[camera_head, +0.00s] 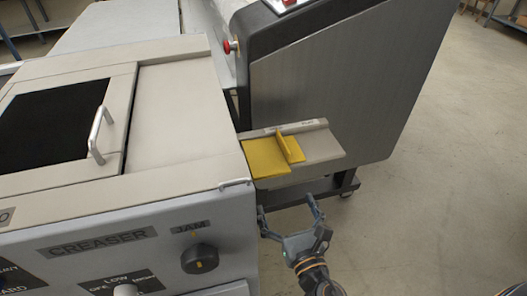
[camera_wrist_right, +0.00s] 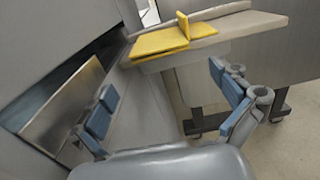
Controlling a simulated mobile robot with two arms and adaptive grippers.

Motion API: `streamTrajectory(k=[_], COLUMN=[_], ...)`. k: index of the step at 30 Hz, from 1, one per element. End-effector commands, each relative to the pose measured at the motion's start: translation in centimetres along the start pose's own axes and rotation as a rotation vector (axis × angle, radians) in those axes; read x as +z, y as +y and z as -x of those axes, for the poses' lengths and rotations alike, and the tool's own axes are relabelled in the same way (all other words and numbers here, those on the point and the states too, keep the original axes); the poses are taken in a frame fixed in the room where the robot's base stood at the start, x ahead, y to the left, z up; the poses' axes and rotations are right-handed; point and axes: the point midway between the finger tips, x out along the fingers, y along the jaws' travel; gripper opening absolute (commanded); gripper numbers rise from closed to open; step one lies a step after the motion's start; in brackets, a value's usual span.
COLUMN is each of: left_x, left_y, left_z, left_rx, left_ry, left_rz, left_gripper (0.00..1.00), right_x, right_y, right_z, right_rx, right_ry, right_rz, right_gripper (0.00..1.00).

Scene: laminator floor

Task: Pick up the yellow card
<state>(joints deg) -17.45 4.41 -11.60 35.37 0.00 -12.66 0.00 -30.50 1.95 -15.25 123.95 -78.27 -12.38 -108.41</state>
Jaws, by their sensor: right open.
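The yellow card (camera_head: 265,158) lies flat on a small grey tray (camera_head: 322,146) beside the creaser. A narrow yellow piece (camera_head: 291,149) stands up at its right edge; I cannot tell whether the two are joined. In the right wrist view the flat yellow piece (camera_wrist_right: 160,41) and the upright piece (camera_wrist_right: 184,26) show at the top, past my fingers. My right gripper (camera_head: 288,208) is open and empty, in front of the tray and apart from the card. It also shows in the right wrist view (camera_wrist_right: 162,86). My left gripper is not in view.
The creaser (camera_head: 180,110), with knobs and a handle (camera_head: 98,138), stands close on the left. A dark grey machine side (camera_head: 345,85) rises behind the tray. A dark wheeled stand (camera_head: 325,187) is below the tray. The floor (camera_head: 440,190) on the right is clear.

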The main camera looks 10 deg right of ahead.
Motion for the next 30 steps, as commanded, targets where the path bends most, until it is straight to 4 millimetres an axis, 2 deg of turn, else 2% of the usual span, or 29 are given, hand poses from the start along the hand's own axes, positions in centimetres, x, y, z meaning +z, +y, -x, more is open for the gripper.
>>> streamTrajectory(k=[1, 3, 13, 21, 30], left_x=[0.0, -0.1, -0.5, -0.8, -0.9], left_y=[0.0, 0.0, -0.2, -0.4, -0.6], left_z=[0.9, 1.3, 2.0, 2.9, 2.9], left_rx=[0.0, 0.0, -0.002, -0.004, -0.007], left_ry=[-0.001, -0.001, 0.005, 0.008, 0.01], left_rz=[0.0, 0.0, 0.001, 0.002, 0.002], left_gripper=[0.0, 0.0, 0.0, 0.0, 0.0], right_x=[0.5, 0.4, 0.0, -0.2, -0.4], right_y=[0.0, 0.0, 0.1, 0.2, 0.2], right_z=[-1.1, -2.4, -5.2, -9.1, -9.6], right_rx=[-0.001, -0.001, -0.001, 0.0, 0.0], right_ry=[-0.002, -0.001, 0.0, 0.001, 0.002], right_rz=[0.001, -0.001, -0.004, -0.004, -0.004], right_gripper=[1.0, 1.0, 1.0, 1.0, 1.0])
